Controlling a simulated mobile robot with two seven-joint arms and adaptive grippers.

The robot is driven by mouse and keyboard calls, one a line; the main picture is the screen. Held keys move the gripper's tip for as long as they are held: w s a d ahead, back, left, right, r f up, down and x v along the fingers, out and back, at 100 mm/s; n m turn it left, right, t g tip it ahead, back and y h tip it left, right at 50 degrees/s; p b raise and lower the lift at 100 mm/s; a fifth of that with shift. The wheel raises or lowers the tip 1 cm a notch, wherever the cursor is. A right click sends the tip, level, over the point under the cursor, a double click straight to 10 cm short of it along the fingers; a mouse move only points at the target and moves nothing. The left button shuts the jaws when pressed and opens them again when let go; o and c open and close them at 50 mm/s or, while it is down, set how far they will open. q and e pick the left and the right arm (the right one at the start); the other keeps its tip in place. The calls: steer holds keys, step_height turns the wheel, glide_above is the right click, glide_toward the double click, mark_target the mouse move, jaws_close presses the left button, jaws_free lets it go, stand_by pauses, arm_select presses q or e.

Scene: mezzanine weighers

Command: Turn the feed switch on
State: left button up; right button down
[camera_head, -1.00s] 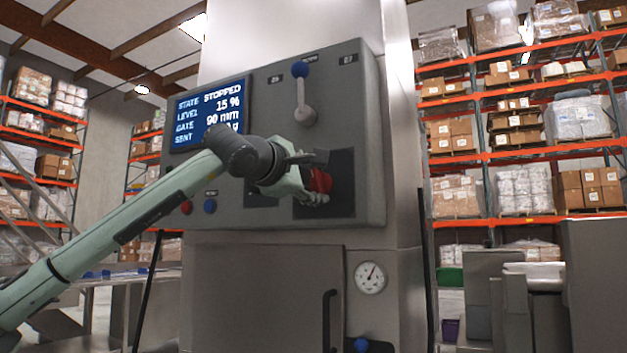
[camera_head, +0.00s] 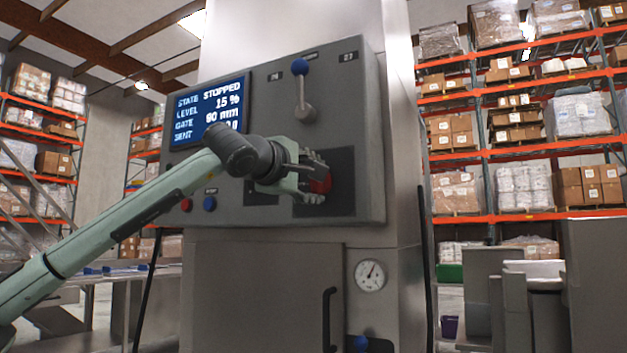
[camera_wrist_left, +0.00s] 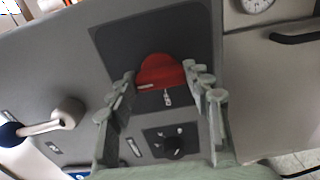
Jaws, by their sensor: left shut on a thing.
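The feed switch looks to be the red knob (camera_head: 320,184) on a dark square plate on the grey control panel (camera_head: 352,85). In the left wrist view the red knob (camera_wrist_left: 160,72) sits between the two green fingers. My left gripper (camera_head: 318,178) reaches in from the left and is shut on the red knob; the fingers hide part of it in the head view. The screen (camera_head: 208,113) reads STATE STOPPED, LEVEL 15 %, with a GATE line in mm and a SENT line partly hidden by my arm. My right gripper is not in view.
A blue-knobbed lever (camera_head: 302,92) stands upright above the left gripper. A blue button (camera_head: 209,204) and a red button (camera_head: 186,205) are at the panel's lower left. A gauge (camera_head: 370,276) and door handle (camera_head: 329,318) are below. Racks stand behind.

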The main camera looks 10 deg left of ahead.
arm_select(q)
steer(key=o, duration=1.2)
steer(key=shift+d, duration=0.1)
steer(key=shift+c, duration=0.2)
steer(key=v, duration=1.2)
